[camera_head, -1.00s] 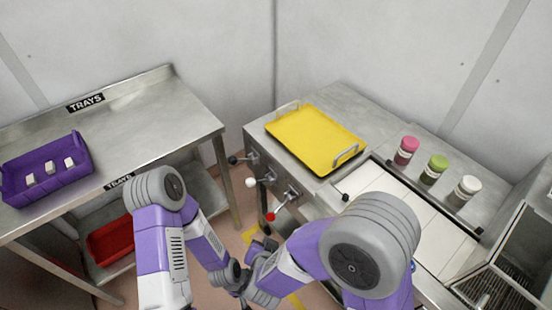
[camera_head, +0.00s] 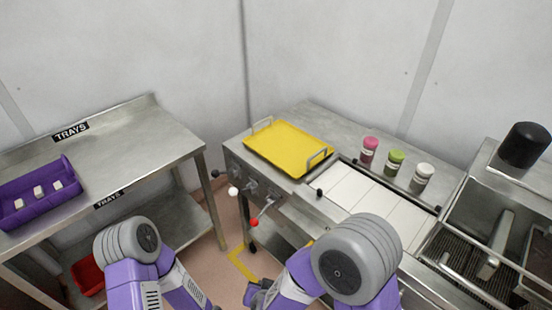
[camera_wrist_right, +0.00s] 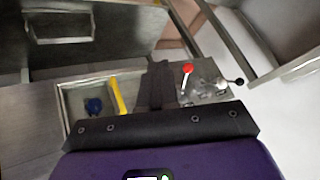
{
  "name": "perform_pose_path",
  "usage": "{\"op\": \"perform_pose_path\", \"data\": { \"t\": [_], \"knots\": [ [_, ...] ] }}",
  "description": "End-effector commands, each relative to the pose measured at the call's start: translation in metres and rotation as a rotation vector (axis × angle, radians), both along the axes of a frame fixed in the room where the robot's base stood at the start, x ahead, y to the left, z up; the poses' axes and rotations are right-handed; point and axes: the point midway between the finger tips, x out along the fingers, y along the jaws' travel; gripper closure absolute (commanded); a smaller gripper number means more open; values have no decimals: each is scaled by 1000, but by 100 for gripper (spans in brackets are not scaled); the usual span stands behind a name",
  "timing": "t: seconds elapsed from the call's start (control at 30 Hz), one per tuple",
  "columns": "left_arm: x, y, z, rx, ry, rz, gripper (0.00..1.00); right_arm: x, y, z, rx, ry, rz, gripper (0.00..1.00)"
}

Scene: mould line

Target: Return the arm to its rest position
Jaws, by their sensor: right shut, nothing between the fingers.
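My right arm (camera_head: 355,262) is bent, with its purple and grey forearm running down to the bottom edge in the head view. My right gripper (camera_wrist_right: 165,85) shows in the right wrist view as dark fingers close together, shut and empty. It points toward the lever panel but holds nothing. My left arm (camera_head: 130,250) is bent at the lower left in the head view. Its forearm runs out of the bottom edge, so the left gripper is hidden.
A yellow tray (camera_head: 288,148) lies on the steel counter. Levers with red (camera_head: 254,222) and white (camera_head: 233,191) knobs stick out from its front. Several bottles (camera_head: 395,163) stand behind pale panels. A purple crate (camera_head: 65,170) with white blocks sits on the left table; a red tray (camera_head: 88,275) is below.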

Motion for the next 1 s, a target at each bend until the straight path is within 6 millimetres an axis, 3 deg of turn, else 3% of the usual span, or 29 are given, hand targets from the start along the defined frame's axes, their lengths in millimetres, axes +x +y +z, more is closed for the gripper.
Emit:
{"op": "perform_pose_path", "data": {
  "t": [0.27, 0.4, 0.53, 0.73, 1.0],
  "knots": [
    [-2, 0, 1, -1, 3, -1, 56, -3, -50, -63, 24, 201, 40, 100],
    [-1, 0, 0, -1, 3, -1, 56, -24, -86, -105, 67, 357, 76, 100],
    [-1, 0, 0, -1, 3, -1, 56, -54, -113, -134, 122, 488, 113, 100],
    [-1, 0, 0, -1, 3, -1, 56, -89, -133, -155, 186, 605, 155, 100],
    [-2, 0, 1, -1, 3, -1, 56, -98, -137, -159, 201, 630, 170, 100]
  ]
}}
